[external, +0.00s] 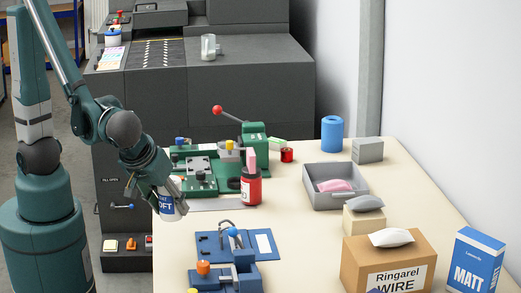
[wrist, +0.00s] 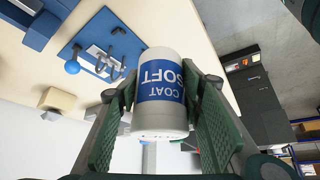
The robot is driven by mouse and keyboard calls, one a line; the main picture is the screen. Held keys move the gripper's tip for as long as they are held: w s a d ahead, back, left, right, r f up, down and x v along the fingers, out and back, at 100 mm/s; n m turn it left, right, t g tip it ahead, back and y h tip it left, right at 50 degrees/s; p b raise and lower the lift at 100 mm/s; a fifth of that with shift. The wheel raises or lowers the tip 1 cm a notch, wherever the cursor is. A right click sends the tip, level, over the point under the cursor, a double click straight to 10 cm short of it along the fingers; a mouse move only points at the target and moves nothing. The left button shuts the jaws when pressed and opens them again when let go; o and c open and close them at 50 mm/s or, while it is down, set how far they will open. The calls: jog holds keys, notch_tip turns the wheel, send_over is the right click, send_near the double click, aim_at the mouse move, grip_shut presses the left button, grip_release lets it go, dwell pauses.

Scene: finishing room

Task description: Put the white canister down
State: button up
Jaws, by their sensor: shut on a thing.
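The white canister with a blue label reading SOFT COAT is held between my gripper's fingers. In the external view the canister (external: 167,211) shows below my gripper (external: 169,192), in front of the left edge of the table (external: 310,240). Fingers hide its upper part there. In the wrist view the canister (wrist: 158,120) sits between both green finger pads of my gripper (wrist: 163,98), which touch its sides. Whether its base touches the table cannot be told.
A blue fixture (external: 235,245) stands near the table's front left. A red bottle (external: 251,188) and a green machine (external: 200,172) are behind it. A grey tray (external: 322,199), a cardboard box (external: 383,262) and a blue-white box (external: 476,262) stand to the right. The middle is clear.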

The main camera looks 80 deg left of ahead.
jog(key=shift+f+b, duration=0.85)
jog(key=shift+f, duration=2.05)
jog(key=shift+f, duration=0.1)
jog(key=shift+f+b, duration=0.65)
jog(key=shift+f, duration=1.3)
jog(key=shift+f, duration=0.2)
jog(key=o, duration=1)
jog(key=shift+o, duration=0.2)
jog(key=shift+r, duration=0.15)
jog(key=shift+r, duration=0.2)
jog(key=p+v, duration=0.3)
jog(key=v, duration=0.8)
jog(key=shift+s+d+r, duration=0.2)
jog(key=shift+r, duration=0.1)
